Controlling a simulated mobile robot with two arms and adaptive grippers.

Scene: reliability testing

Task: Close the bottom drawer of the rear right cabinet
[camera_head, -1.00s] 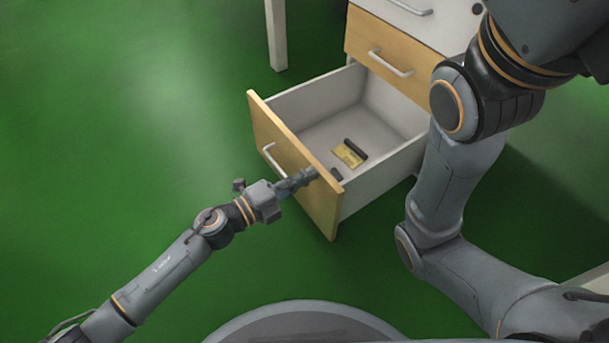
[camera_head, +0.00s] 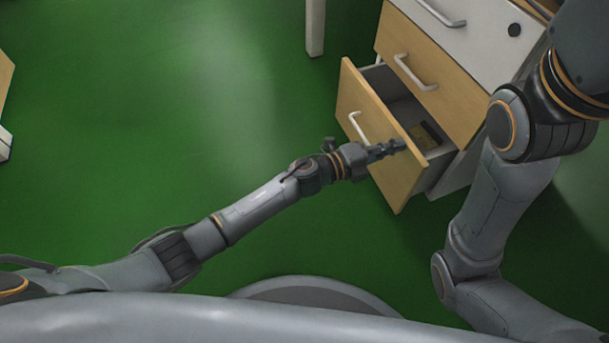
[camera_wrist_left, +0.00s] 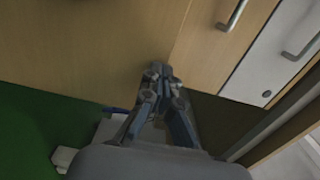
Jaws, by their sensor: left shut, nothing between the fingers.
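The bottom drawer of the cabinet is partly open in the head view, with a light wood front (camera_head: 372,128) and a silver handle. A strip of its grey interior (camera_head: 397,98) shows behind the front. My left gripper (camera_head: 402,145) is shut and empty, with its tips at the right part of the drawer front. In the left wrist view the gripper (camera_wrist_left: 158,72) points at the wood front (camera_wrist_left: 85,45); the tips appear to touch it. My right gripper is out of view; only its arm shows at the right.
Above are a closed wood drawer (camera_head: 432,70) and a white drawer (camera_head: 470,35). A yellow and black item (camera_head: 427,133) lies in the open drawer. A white table leg (camera_head: 315,28) stands behind to the left. Green floor (camera_head: 200,110) is clear left of the drawer.

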